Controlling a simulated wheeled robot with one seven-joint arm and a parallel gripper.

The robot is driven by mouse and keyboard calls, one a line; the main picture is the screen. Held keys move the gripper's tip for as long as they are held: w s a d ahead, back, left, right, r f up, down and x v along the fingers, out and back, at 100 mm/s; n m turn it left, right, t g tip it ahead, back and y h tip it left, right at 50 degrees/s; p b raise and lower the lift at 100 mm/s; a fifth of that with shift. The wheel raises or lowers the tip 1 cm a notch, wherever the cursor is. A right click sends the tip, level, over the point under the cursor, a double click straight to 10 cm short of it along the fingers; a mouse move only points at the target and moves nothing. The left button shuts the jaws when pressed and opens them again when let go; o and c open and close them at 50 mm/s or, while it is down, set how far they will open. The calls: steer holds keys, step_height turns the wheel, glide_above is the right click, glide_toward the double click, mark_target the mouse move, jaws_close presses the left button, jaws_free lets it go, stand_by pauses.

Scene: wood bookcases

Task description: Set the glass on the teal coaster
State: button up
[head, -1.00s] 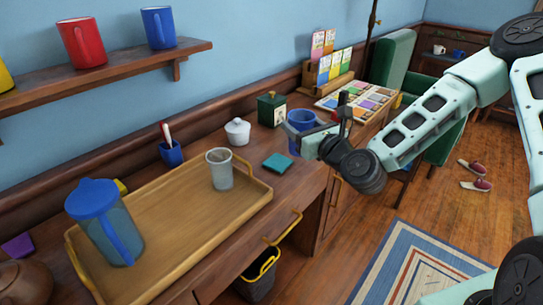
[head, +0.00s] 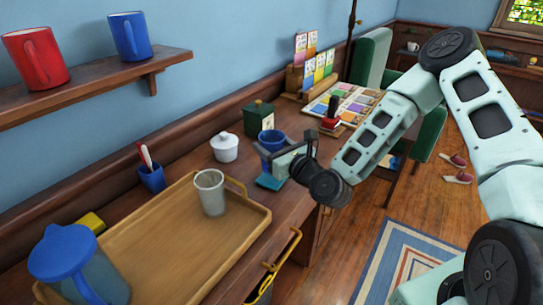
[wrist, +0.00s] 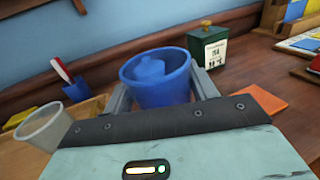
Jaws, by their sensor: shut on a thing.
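The frosted clear glass (head: 210,192) stands upright on the wooden tray; it also shows at the left of the wrist view (wrist: 45,127). The teal coaster (head: 269,183) lies on the desk right of the tray, partly covered by my gripper. My gripper (head: 277,155) is shut on a blue cup (head: 271,139), whose upright body sits between the grey fingers in the wrist view (wrist: 160,88). The cup is just behind the coaster in the head view. Its base is hidden, so I cannot tell whether it touches the desk.
The tray (head: 150,262) also holds a blue-lidded pitcher (head: 75,265). A white lidded pot (head: 225,149), a green tin (head: 258,117) and a blue pen holder (head: 152,178) stand behind. An orange flat piece (wrist: 262,99) lies right of my gripper.

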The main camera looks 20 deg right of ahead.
steer(key=shift+f, duration=1.6)
steer(key=shift+f, duration=0.2)
steer(key=o, duration=1.1)
steer(key=shift+r, duration=0.2)
steer(key=b+v, duration=0.2)
steer(key=v, duration=0.5)
steer(key=shift+s+f, duration=0.1)
steer(key=shift+f, duration=0.05)
steer(key=p+v, duration=0.5)
steer(key=p, duration=0.1)
